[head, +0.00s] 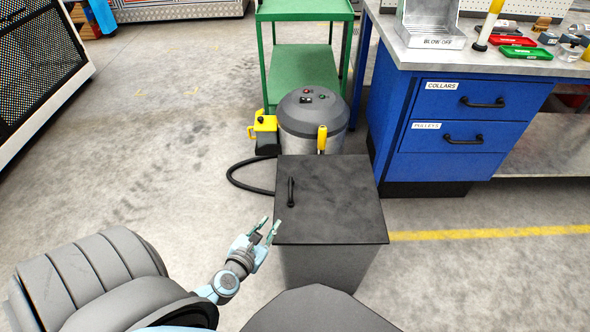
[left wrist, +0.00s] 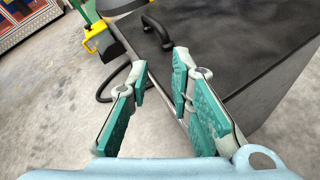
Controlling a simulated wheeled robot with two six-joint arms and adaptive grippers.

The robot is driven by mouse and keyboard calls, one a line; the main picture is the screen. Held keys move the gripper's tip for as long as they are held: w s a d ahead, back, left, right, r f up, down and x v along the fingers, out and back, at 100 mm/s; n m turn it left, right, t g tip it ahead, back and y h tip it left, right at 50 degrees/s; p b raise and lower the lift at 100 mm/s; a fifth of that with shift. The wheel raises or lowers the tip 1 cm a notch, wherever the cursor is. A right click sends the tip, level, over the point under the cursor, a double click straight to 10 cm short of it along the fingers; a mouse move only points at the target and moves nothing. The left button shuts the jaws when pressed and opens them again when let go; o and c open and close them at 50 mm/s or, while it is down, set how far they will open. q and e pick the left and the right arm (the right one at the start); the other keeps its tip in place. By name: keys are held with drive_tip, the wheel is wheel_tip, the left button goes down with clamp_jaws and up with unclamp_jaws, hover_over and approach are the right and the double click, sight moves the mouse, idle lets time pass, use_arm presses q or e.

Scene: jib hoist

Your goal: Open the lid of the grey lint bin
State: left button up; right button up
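The grey lint bin (head: 322,275) stands on the floor in front of me, with its dark flat lid (head: 340,205) lying shut on top. A black bar handle (head: 291,191) sits near the lid's left edge. In the left wrist view the lid (left wrist: 240,50) fills the upper right and the handle (left wrist: 157,30) shows at the top. My left gripper (head: 270,229) is open and empty, just left of the lid's near left corner. In the left wrist view its fingers (left wrist: 160,90) are apart, with the lid's edge behind them. The handle is apart from the fingers. My right gripper is not in view.
A grey-topped vacuum (head: 313,112) with a black hose (head: 240,182) stands right behind the bin. A green cart (head: 305,75) and a blue drawer bench (head: 460,120) are farther back. Floor to the left is clear.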

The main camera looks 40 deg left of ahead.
use_arm(q)
drive_tip(key=a+f+n+t+b, duration=0.1)
drive_tip(key=n+b, duration=0.3)
drive_tip(key=n, duration=0.3)
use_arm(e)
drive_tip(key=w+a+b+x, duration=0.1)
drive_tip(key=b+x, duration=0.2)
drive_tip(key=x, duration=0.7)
use_arm(q)
drive_tip(key=n+y, duration=0.1)
drive_tip(key=n, duration=0.8)
approach(290, 187)
drive_tip(key=b+x, duration=0.1)
drive_tip(key=x, duration=0.2)
drive_tip(key=b+x, duration=0.1)
drive_tip(key=x, duration=0.2)
drive_tip(key=b+x, duration=0.1)
drive_tip(key=x, duration=0.2)
drive_tip(key=shift+w+f, duration=0.15)
drive_tip(key=shift+f, duration=0.25)
drive_tip(key=shift+w, duration=0.3)
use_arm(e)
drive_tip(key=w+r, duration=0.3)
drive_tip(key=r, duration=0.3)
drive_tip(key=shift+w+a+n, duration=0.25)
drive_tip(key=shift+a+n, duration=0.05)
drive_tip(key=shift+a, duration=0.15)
use_arm(q)
clamp_jaws()
